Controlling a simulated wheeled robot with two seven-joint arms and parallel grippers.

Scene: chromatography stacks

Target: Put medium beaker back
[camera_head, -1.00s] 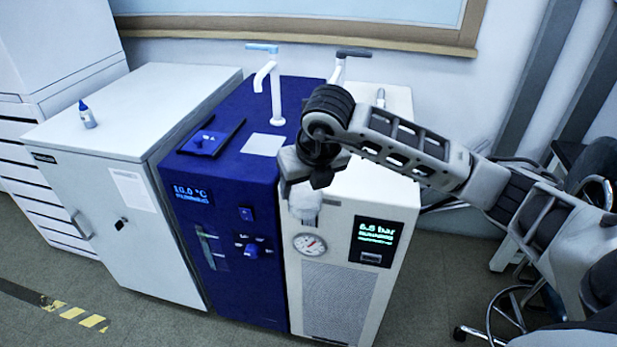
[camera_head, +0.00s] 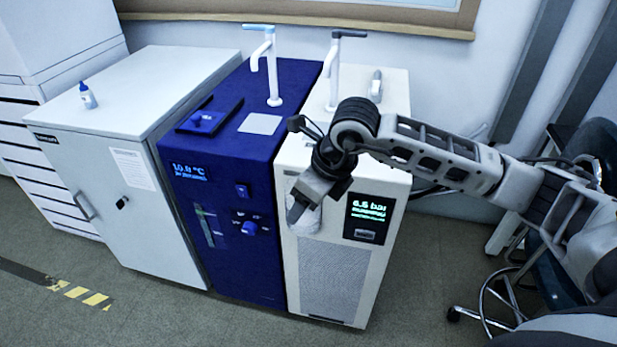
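My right gripper (camera_head: 308,199) reaches in from the right, in front of the upper front of the white pressure unit (camera_head: 338,270). A pale, cup-like thing, which looks like the medium beaker (camera_head: 306,222), sits at its fingers and moves with it. The fingers look closed on it, but the arm hides its upper part and the exact contact. It covers the unit's round gauge. My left gripper is not in view.
A blue unit (camera_head: 231,231) with a tap stands left of the white one. Further left, a grey cabinet (camera_head: 160,75) carries a small bottle (camera_head: 88,96). A dark chair (camera_head: 590,150) stands at the right.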

